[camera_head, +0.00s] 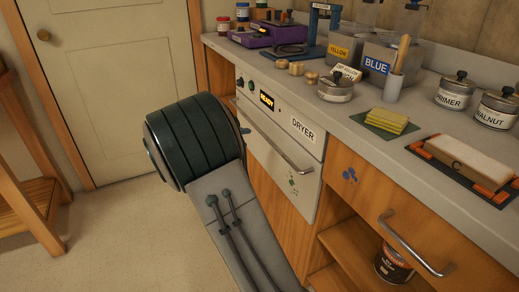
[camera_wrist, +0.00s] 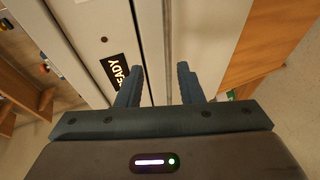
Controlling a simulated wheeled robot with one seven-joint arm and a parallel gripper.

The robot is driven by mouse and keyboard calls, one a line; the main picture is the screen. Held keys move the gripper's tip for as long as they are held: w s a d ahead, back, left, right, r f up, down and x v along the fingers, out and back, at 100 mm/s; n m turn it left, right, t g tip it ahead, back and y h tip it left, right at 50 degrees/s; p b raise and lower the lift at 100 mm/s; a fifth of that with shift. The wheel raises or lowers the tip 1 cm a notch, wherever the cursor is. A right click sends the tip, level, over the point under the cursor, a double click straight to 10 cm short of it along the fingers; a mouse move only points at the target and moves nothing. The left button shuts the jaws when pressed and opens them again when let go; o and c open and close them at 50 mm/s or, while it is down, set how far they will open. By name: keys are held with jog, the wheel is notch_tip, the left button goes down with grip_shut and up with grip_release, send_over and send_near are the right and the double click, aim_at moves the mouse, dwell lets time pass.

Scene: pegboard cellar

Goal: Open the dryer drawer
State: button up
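The white dryer (camera_head: 278,150) is built into the wooden counter front, with a "DRYER" label, a lit display and a metal bar handle (camera_head: 282,150) across its drawer front. The drawer front looks flush with the counter. My gripper (camera_wrist: 161,88) is open in the wrist view, its two blue-grey fingers apart in front of the pale dryer front. A narrow strip runs between the fingers; I cannot tell whether it is the handle or a seam. The "READY" display (camera_wrist: 118,71) is beside the left finger.
Right of the dryer are a wooden drawer with a metal handle (camera_head: 415,243) and an open shelf holding a can (camera_head: 393,265). The countertop holds jars, yellow sponges (camera_head: 388,120) and a block on a tray (camera_head: 460,165). A wooden stand (camera_head: 30,190) is at left; the floor between is clear.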

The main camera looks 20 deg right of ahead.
aim_at(260, 131)
jog(key=w+a+f+n+t+h+b, duration=0.1)
jog(key=w+a+f+b, duration=0.1)
jog(key=w+f, duration=0.15)
jog(key=shift+t, duration=0.3)
jog(key=b+x, duration=0.1)
jog(key=x, duration=0.3)
jog(key=b+x, duration=0.1)
jog(key=x, duration=0.4)
jog(key=b+x, duration=0.1)
jog(key=x, duration=0.4)
jog(key=shift+d+r, duration=0.1)
jog(key=shift+r, duration=0.25)
grip_shut()
